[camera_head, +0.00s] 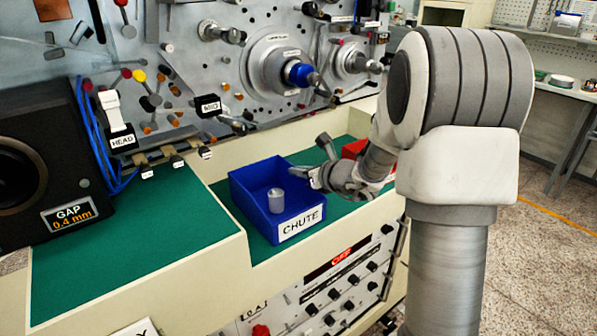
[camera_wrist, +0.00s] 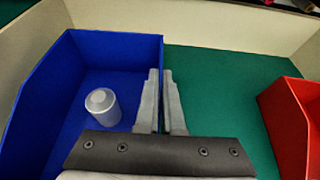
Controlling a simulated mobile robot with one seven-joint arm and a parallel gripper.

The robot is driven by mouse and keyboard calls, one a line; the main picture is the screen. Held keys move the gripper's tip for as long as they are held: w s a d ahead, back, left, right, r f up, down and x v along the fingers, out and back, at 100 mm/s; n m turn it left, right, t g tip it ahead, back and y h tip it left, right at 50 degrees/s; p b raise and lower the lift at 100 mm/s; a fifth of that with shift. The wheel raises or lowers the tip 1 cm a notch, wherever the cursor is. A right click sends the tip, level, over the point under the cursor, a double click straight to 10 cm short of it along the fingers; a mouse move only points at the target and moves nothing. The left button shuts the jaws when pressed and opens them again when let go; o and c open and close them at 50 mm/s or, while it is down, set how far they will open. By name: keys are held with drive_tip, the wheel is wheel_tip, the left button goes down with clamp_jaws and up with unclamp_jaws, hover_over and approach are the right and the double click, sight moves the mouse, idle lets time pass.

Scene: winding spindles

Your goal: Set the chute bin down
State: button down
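The blue chute bin (camera_head: 246,203) with a white CHUTE label is on or just over the lower green shelf; I cannot tell if its base touches. It looks level. A grey metal cylinder (camera_head: 276,200) stands inside it. My gripper (camera_head: 314,176) is at the bin's right side. In the wrist view, my gripper's fingers (camera_wrist: 161,100) are close together, one on each side of the right wall of the blue bin (camera_wrist: 110,52). The cylinder (camera_wrist: 102,106) shows left of the fingers, inside the bin.
A red bin (camera_wrist: 290,118) stands to the right, with bare green shelf (camera_wrist: 215,75) between. A cream wall edges the shelf at the back. A raised green ledge (camera_head: 140,225) is on the left. The spindle panel (camera_head: 215,75) rises behind.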

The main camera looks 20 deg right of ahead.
drive_tip(key=c, duration=1.1)
unclamp_jaws()
drive_tip(key=shift+f, duration=0.1)
drive_tip(key=shift+o, duration=0.2)
drive_tip(key=shift+s+d+r, duration=0.1)
drive_tip(key=shift+r, duration=0.15)
drive_tip(key=p+v, duration=0.1)
drive_tip(key=v, duration=1)
drive_tip(key=shift+s+p, duration=0.35)
drive_tip(key=shift+r, duration=0.2)
